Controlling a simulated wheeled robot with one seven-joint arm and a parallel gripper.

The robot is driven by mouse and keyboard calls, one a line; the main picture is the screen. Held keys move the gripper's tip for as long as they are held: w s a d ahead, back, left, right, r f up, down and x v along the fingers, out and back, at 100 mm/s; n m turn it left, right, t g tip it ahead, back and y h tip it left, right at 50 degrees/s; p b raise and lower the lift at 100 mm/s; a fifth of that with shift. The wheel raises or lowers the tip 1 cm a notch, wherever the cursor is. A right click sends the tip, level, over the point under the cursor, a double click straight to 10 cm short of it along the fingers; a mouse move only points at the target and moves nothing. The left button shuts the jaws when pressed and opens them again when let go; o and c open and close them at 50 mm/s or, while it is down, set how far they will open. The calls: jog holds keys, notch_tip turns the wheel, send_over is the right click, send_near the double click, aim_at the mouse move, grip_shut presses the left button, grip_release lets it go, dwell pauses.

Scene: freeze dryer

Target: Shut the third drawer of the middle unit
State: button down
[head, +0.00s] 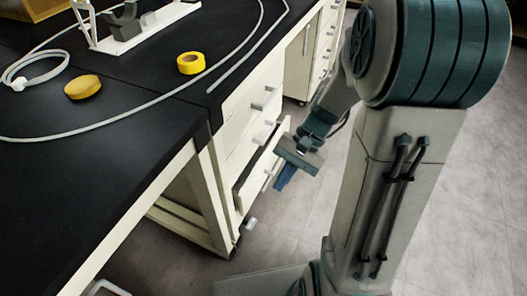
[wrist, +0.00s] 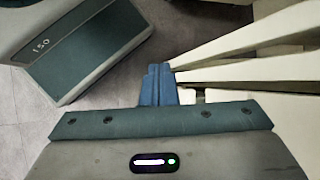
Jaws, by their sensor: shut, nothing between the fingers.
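The middle unit (head: 246,100) is a cream drawer cabinet under the black bench. Its third drawer (head: 247,188) is partly pulled out, its front standing proud of the drawers above. In the wrist view cream drawer fronts (wrist: 235,70) fan out on the right. My gripper (head: 284,180) is in front of the open drawer, its blue fingers pointing down. In the wrist view the fingers (wrist: 158,80) are shut together and empty, close to a drawer front's edge. I cannot tell whether they touch it.
Another cabinet (head: 300,62) stands farther back. A low drawer handle (head: 250,224) sticks out below. The grey floor (head: 300,225) before the unit is clear.

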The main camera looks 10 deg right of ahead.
jog(key=w+f+m+y, duration=0.4)
jog(key=w+f+y, duration=0.1)
jog(key=m+t+y+b, duration=0.2)
jog(key=m+t+y, duration=0.1)
jog(key=m+t, duration=1.15)
send_near(261, 166)
jog(key=shift+g, duration=0.25)
jog(key=b+x, duration=0.3)
jog(key=x, duration=0.2)
jog(key=shift+w+a+b, duration=0.1)
jog(key=shift+a+b, duration=0.25)
jog(key=shift+b, duration=0.05)
jog(key=shift+w+a+r, duration=0.15)
jog(key=shift+w+a, duration=0.25)
jog(key=shift+a, duration=0.05)
